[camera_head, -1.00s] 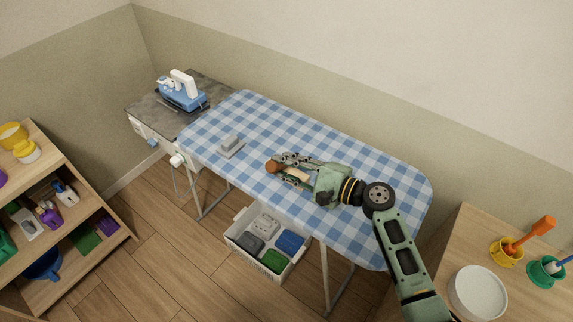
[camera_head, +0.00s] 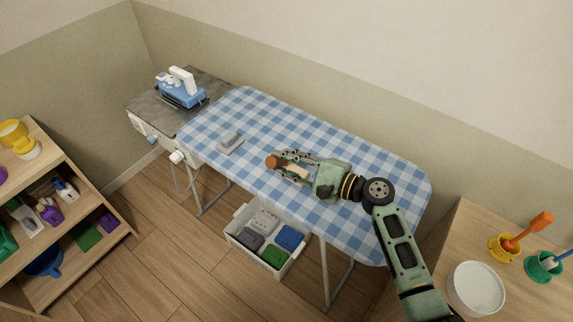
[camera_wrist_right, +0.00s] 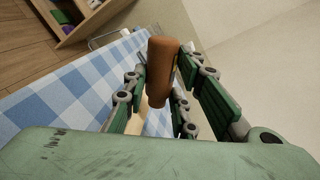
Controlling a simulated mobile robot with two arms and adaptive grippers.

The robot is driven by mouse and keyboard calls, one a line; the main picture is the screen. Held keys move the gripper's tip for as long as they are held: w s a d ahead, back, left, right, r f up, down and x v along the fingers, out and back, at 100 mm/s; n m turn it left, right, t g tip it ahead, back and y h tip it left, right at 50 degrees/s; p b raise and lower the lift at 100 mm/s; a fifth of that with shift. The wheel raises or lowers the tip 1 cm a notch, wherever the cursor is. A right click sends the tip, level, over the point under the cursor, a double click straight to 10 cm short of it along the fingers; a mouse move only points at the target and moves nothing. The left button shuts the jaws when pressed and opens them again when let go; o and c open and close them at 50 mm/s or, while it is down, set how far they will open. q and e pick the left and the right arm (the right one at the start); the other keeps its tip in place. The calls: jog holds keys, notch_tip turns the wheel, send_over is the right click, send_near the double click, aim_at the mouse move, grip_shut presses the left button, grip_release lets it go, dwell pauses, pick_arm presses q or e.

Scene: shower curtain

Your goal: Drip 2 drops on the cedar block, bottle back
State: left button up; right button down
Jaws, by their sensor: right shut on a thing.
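The brown bottle (camera_head: 271,162) is held at the fingertips of my right gripper (camera_head: 280,161), over the near side of the checked board. In the right wrist view, the bottle (camera_wrist_right: 162,72) stands between the two green fingers. It looks tilted, but I cannot tell how far. A pale tan piece, apparently the cedar block (camera_head: 292,171), lies below and between the fingers. It shows partly behind the bottle in the wrist view (camera_wrist_right: 137,118). I cannot see any drops. My left gripper is not in view.
The blue checked board (camera_head: 350,160) has free room around the gripper. A grey item on a flat grey base (camera_head: 230,148) sits to the left. A blue and white iron (camera_head: 181,92) stands at the far left. A white basket (camera_head: 270,266) is below.

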dwell(0.4)
jog(key=n+b, duration=0.1)
jog(key=f+n+b, duration=0.1)
jog(key=shift+s+a+f+b, duration=0.1)
jog(key=shift+s+f+b, duration=0.1)
jog(key=shift+f+b, duration=0.1)
jog(key=shift+s+a+n+b, duration=0.1)
jog(key=shift+n+b, duration=0.25)
jog(key=shift+n, duration=0.15)
jog(key=shift+t+h, duration=0.3)
jog(key=shift+r+n, duration=0.15)
jog(key=shift+n, duration=0.15)
notch_tip(320, 180, up, 5)
jog(key=p, duration=0.4)
